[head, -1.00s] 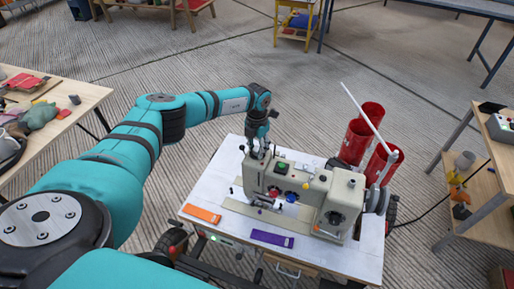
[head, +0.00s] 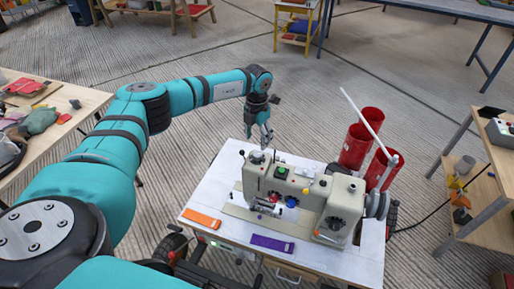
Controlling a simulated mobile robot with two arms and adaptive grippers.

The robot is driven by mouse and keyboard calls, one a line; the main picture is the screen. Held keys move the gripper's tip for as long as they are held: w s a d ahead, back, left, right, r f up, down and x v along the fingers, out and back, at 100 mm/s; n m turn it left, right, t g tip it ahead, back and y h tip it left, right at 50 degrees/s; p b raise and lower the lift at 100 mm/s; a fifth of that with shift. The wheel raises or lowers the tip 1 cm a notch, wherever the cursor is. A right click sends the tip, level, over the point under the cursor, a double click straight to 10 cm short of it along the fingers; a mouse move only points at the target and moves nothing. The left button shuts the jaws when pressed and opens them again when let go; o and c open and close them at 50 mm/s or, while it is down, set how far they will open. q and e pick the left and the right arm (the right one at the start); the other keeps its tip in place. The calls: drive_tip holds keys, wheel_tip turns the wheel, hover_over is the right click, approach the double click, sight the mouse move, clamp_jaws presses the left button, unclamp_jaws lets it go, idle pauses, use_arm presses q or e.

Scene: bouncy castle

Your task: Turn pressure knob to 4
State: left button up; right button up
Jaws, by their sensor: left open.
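A beige sewing machine (head: 310,196) stands on a white-topped table (head: 207,191). A dark knob or lever (head: 242,153) sticks out at the upper left end of the machine; I cannot tell for sure which control is the pressure knob, and no number on it can be read. Red (head: 273,197) and blue (head: 291,202) round controls show on the machine's front, with a green button (head: 281,171) on top. My left gripper (head: 266,143) points down, open and empty, just above the machine's left end and seemingly apart from it. My right gripper is not in view.
Red cylinders (head: 366,140) and a white rod (head: 367,120) stand behind the machine's right side. An orange strip (head: 201,219) and a purple strip (head: 272,244) lie along the table's front. Side tables stand at far left and right.

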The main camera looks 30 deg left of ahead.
use_arm(q)
drive_tip(key=shift+r, duration=2.3)
drive_tip(key=shift+f, duration=0.1)
